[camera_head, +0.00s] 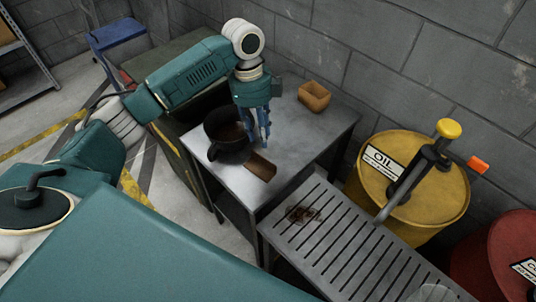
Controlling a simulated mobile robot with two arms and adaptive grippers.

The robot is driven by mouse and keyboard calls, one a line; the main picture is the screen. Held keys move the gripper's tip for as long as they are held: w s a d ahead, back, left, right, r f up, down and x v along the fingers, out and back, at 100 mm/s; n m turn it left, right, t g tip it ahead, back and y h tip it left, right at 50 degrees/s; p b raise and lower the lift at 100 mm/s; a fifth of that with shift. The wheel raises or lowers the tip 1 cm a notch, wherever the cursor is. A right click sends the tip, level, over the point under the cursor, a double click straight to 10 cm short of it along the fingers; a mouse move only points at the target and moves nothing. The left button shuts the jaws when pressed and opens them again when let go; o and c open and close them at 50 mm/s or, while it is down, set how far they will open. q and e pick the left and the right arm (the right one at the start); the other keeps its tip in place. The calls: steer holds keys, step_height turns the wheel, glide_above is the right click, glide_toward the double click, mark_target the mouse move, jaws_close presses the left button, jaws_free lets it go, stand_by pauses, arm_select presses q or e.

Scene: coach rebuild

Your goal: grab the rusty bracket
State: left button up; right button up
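A small, dark brown, rusty piece (302,214), which looks like the bracket, lies on the slatted metal bench top, near its left end. My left gripper (262,140) points down over the grey metal table, behind and to the left of the rusty piece and well apart from it. Its blue fingers are seen nearly edge-on, so I cannot tell whether they are open or shut. I see nothing clearly held in them. My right gripper is not in view.
A dark pot (228,143) and a brown block (260,167) are close to my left gripper on the grey table (305,133). A yellow oil drum (430,205) with a pump stands right of the slatted bench (350,245); a red drum (495,262) stands beyond.

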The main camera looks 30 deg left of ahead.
arm_select(q)
glide_toward(264, 166)
steer(key=shift+d+f, duration=0.35)
steer(key=shift+f, duration=0.3)
steer(key=f, duration=0.2)
steer(key=f+p, duration=0.1)
steer(key=f, duration=0.2)
steer(key=shift+s+d, duration=0.2)
steer(key=shift+d, duration=0.05)
steer(key=shift+c, duration=0.5)
jaws_close()
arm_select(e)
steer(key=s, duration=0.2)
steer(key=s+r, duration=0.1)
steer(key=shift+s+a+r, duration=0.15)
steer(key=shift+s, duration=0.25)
